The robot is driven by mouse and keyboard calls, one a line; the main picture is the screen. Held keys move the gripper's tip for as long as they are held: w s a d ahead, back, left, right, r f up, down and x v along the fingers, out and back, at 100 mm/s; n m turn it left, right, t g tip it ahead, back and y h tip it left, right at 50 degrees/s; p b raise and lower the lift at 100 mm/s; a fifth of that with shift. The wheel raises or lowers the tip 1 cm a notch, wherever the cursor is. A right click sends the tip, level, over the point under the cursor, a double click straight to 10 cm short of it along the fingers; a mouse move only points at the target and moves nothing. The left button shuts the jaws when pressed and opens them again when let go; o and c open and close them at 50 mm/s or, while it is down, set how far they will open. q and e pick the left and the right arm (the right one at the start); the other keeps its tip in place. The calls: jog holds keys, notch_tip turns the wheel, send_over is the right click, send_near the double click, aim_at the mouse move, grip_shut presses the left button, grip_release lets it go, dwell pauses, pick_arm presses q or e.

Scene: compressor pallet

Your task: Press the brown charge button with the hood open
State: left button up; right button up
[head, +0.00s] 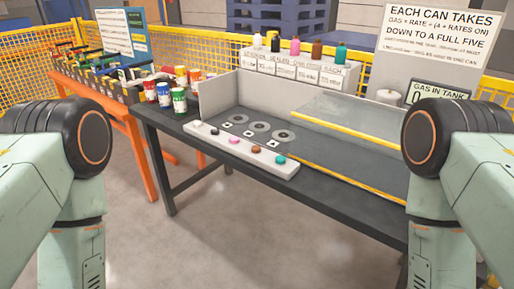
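The brown button (256,149) sits on a white sloped strip (245,153) along the front of the dark bench. A pink button (234,139) is to its left and a teal button (281,160) to its right. A clear pane with yellow edge bars, seemingly the hood (350,125), covers the right part of the bench. The round grey plates (260,127) behind the buttons are uncovered. Neither of my grippers is in view; only my arm links show at the left and right edges. Nothing touches the button.
Several coloured cans (179,100) stand at the bench's left end. An orange table (110,100) stands further left. Several bottles (294,47) stand on a white labelled box (290,68) at the back. The gas in tank display (438,93) is partly hidden. Floor in front is clear.

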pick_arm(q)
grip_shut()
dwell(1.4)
